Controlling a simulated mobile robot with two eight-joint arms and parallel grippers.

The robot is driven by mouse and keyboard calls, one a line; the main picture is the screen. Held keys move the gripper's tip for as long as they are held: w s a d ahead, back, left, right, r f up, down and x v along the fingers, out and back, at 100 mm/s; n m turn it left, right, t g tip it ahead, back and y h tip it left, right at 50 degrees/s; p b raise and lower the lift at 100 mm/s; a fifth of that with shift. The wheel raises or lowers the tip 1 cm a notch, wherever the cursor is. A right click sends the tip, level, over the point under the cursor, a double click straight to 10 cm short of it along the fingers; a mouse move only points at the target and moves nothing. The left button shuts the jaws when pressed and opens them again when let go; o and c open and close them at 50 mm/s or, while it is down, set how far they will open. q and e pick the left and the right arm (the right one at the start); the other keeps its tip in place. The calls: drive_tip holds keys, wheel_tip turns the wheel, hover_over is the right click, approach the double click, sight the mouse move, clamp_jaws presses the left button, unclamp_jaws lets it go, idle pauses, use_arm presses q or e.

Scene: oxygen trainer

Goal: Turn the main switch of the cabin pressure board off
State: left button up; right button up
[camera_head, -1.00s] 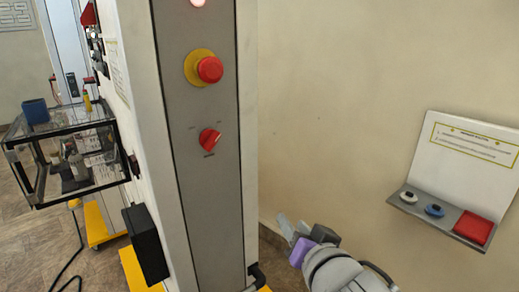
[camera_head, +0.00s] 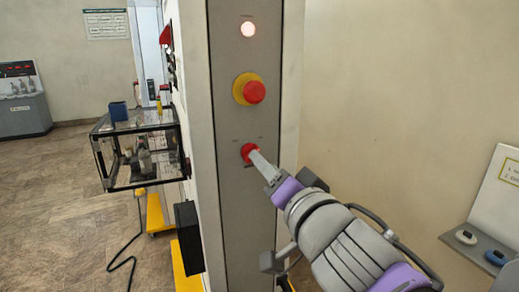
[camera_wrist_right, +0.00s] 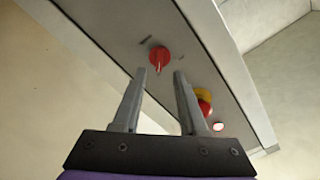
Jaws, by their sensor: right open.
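The red rotary main switch (camera_head: 249,153) sits on the grey cabin pressure board (camera_head: 238,205), below the red emergency button (camera_head: 253,92) on its yellow ring. My right gripper (camera_head: 259,160) reaches the switch from the lower right and partly covers it in the head view. In the right wrist view the switch (camera_wrist_right: 159,58) lies just beyond the fingertips of the open right gripper (camera_wrist_right: 160,74), roughly midway between them. The fingers look apart from the switch, with nothing between them. My left gripper is not in view.
A lit round lamp (camera_head: 248,29) is at the top of the board. A glass case (camera_head: 139,152) and a black box (camera_head: 188,237) are left of the column. A shelf (camera_head: 478,250) with small devices is at the right.

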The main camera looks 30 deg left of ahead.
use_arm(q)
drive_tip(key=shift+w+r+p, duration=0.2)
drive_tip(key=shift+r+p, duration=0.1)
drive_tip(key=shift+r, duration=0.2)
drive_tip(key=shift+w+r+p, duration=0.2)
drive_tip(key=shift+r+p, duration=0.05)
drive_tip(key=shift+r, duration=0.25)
use_arm(e)
drive_tip(key=x, duration=0.4)
drive_tip(key=shift+w+a, duration=0.15)
drive_tip(key=shift+w, duration=0.05)
drive_tip(key=shift+c, duration=0.2)
clamp_jaws()
